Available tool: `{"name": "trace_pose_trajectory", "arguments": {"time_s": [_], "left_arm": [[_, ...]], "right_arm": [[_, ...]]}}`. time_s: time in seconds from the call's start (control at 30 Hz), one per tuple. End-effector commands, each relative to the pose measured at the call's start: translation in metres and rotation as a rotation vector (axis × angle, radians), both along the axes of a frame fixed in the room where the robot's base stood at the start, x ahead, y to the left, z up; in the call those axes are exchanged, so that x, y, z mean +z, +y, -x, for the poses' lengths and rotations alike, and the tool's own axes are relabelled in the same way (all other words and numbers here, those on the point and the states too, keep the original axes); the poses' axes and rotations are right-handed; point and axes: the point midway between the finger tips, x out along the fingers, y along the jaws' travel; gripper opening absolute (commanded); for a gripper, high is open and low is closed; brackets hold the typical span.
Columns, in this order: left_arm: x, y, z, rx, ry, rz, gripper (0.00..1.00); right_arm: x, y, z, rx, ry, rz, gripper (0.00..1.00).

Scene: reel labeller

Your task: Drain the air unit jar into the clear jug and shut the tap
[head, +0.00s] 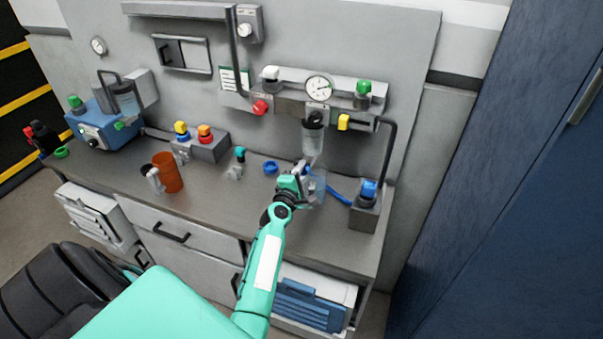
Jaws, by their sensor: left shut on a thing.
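The air unit jar (314,138) is a clear bowl hanging under the wall-mounted air unit, below a round gauge. Its tap is small at the jar's bottom end; its setting and the liquid level are too small to tell. The clear jug (317,186) stands at or just above the bench, below the jar. My left gripper (303,176) is at the jug's left side, shut on it, and partly hides it. Whether the jug's mouth is exactly under the tap I cannot tell. My right gripper is not in view.
An orange mug (167,172) and a blue machine (97,125) stand to the left. A blue ring (270,167) and a teal-topped piece (239,155) lie left of the jug. A grey box with a blue knob (368,190) stands right. The front bench centre is clear.

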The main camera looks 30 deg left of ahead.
Motion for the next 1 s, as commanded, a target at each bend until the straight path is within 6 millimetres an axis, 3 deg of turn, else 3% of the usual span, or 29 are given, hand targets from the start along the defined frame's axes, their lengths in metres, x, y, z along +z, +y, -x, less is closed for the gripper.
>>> {"name": "trace_pose_trajectory", "arguments": {"time_s": [0.13,0.17,0.23,0.27,0.67,1.0], "left_arm": [[-0.001,0.0,0.0,0.001,0.001,0.002,0.07],[-0.001,0.0,0.0,0.001,0.001,0.001,0.35],[-0.001,0.0,0.0,0.001,0.001,0.001,0.49],[-0.001,0.0,0.0,0.001,0.001,0.001,0.51],[-0.001,-0.002,0.008,0.001,0.002,0.0,0.51],[-0.001,-0.015,0.063,0.0,0.003,0.001,0.51]], "right_arm": [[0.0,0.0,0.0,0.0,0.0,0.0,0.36],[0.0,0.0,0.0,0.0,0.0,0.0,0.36],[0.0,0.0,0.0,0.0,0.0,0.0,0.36],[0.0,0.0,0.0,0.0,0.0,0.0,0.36],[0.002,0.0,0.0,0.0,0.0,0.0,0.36],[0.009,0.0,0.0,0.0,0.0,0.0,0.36]]}}
